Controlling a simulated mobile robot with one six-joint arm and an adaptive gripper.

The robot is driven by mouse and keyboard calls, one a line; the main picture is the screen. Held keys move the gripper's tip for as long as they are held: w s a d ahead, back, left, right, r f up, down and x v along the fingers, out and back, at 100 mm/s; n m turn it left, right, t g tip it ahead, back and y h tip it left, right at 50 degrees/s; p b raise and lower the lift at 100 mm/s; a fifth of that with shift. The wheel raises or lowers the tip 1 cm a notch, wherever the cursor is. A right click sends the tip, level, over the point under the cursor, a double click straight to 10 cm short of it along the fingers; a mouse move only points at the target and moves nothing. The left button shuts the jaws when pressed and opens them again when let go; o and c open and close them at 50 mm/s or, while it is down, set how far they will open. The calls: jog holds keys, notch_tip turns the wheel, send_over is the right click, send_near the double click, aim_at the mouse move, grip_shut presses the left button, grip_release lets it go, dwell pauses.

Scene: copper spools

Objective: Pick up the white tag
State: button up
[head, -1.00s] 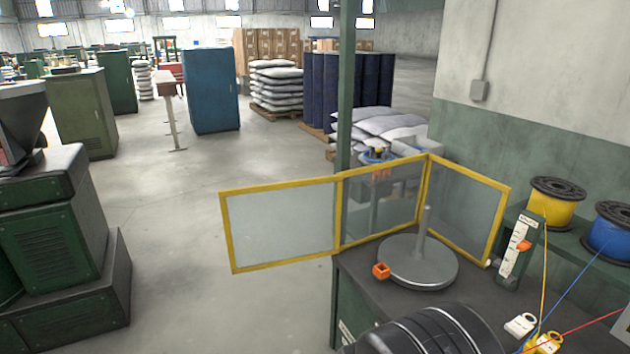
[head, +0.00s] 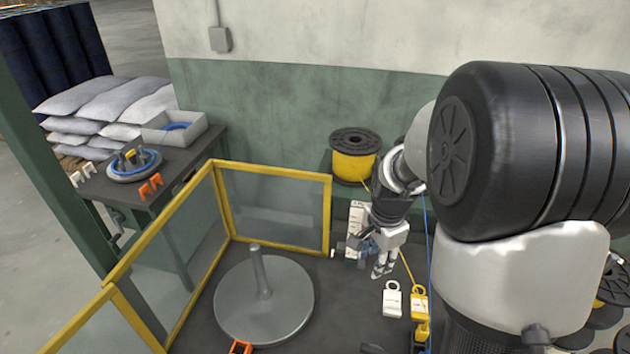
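The white tag (head: 392,303), with a loop at its top, lies on the dark bench top near the middle of the head view. My gripper (head: 381,273) points down just above and behind the tag in the picture, slightly to its left. No tag shows between its fingers. The fingers look small and close together, and I cannot tell whether they are open or shut. A yellow tag (head: 419,303) lies right beside the white one.
A grey disc with an upright post (head: 264,305) stands left on the bench. Yellow-framed clear panels (head: 274,206) border the bench. A yellow spool (head: 354,160) sits on the shelf behind. A white scale panel (head: 355,225) stands behind my gripper. A blue strand (head: 427,270) runs right of the tags.

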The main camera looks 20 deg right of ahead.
jog(key=w+d+f+m+p, duration=0.1)
jog(key=d+f+m+p, duration=0.1)
jog(key=d+f+m, duration=0.25)
jog(key=m+g+b, duration=0.1)
jog(key=m+b, duration=0.2)
send_over(391, 311)
jog(key=a, duration=0.1)
jog(key=shift+y, duration=0.3)
notch_tip(391, 311, down, 18)
jog(key=shift+f, duration=0.1)
jog(key=shift+d+f+b, duration=0.25)
jog(key=shift+f+b, duration=0.3)
jog(key=shift+f, duration=1)
jog(key=shift+d+f+b, duration=0.2)
jog(key=shift+f+b, duration=0.3)
jog(key=shift+f, duration=1)
jog(key=shift+c, duration=0.4)
grip_shut()
